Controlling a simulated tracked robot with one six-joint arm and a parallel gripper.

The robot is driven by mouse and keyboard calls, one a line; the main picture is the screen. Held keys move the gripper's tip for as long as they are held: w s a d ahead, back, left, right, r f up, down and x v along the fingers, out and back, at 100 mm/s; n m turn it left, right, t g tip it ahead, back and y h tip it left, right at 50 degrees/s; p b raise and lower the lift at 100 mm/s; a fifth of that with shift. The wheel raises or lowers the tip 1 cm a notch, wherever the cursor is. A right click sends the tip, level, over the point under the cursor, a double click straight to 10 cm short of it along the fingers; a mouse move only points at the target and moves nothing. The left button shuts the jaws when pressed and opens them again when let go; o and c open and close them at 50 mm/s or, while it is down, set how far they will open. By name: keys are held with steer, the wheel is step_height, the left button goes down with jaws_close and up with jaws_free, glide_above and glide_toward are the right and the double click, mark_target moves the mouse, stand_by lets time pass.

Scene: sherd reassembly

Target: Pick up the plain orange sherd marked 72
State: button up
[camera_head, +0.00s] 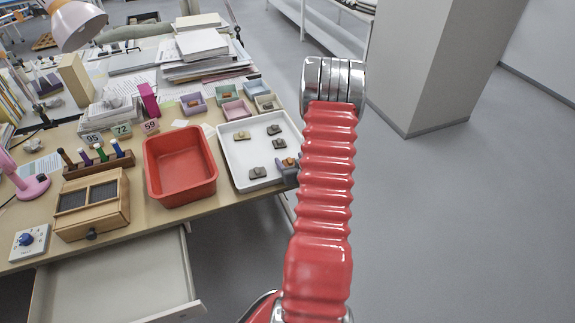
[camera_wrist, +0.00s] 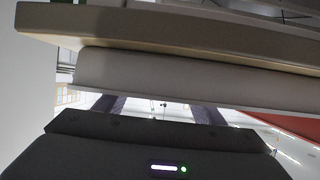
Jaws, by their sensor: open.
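A white tray (camera_head: 236,181) on the desk holds several small sherds. An orange-brown sherd (camera_head: 289,162) lies near its right edge, partly hidden by my arm. A tan sherd (camera_head: 242,135) lies at the upper left of the tray. No mark is readable on any sherd, so I cannot tell which one is 72. No sherd shows there.
A red bin (camera_head: 181,195) stands left of the tray. Small coloured boxes (camera_head: 236,109) stand behind it. Number cards, including 72 (camera_head: 121,129), stand behind the bin. A wooden box (camera_head: 92,206) and an open drawer (camera_head: 118,283) are at left. The floor at right is clear.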

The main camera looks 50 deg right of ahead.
stand_by(0.4)
steer(key=c, duration=1.1)
